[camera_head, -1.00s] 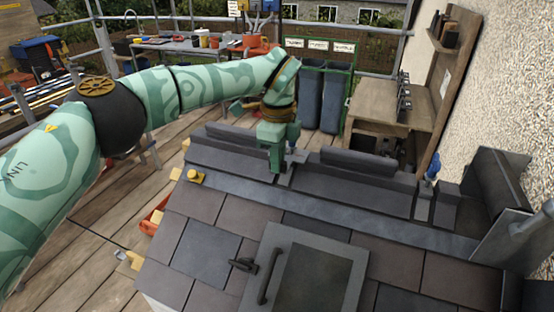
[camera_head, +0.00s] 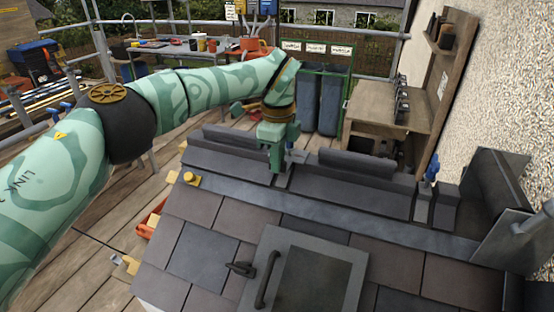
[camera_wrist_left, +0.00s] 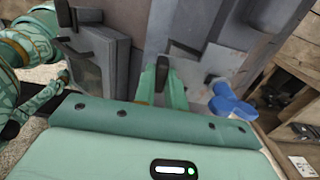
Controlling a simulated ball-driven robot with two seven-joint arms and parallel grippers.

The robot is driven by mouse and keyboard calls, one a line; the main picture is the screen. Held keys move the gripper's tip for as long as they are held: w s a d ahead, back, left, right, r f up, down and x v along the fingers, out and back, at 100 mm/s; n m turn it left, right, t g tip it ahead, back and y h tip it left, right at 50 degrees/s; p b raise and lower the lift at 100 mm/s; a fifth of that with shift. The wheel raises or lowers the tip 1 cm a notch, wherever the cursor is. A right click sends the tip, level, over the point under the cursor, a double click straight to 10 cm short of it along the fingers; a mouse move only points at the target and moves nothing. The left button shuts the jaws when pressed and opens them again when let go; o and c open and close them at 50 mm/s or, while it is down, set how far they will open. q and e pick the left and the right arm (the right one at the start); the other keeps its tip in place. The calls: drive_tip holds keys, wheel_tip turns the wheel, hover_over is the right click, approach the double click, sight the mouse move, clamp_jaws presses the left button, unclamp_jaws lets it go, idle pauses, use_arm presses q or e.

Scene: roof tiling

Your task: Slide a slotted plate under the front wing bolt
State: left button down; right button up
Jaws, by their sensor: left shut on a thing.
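My left gripper (camera_head: 275,170) points down at the ridge of the small slate roof, its fingers shut on a thin grey piece that they mostly hide. I take it for the slotted plate, but its slot cannot be made out. In the left wrist view the green fingers (camera_wrist_left: 163,82) are close together over grey roof parts. A blue wing bolt (camera_wrist_left: 232,105) stands just right of them there, apart from the fingers. A second blue wing bolt (camera_head: 431,168) stands farther right along the ridge in the head view. Whether the plate touches a bolt is hidden. My right gripper is out of view.
A roof window (camera_head: 305,275) with a dark handle lies on the near slope. Grey ridge pieces (camera_head: 357,165) run along the top. A yellow fitting (camera_head: 192,180) sits at the left end. A wooden bench (camera_head: 385,100) and a rough wall stand behind on the right.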

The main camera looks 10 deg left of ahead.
use_arm(q)
drive_tip(key=shift+w, duration=0.15)
idle(0.5)
drive_tip(key=c, duration=1.4)
unclamp_jaws()
drive_tip(key=shift+r+p, duration=2)
drive_tip(key=shift+r, duration=1.05)
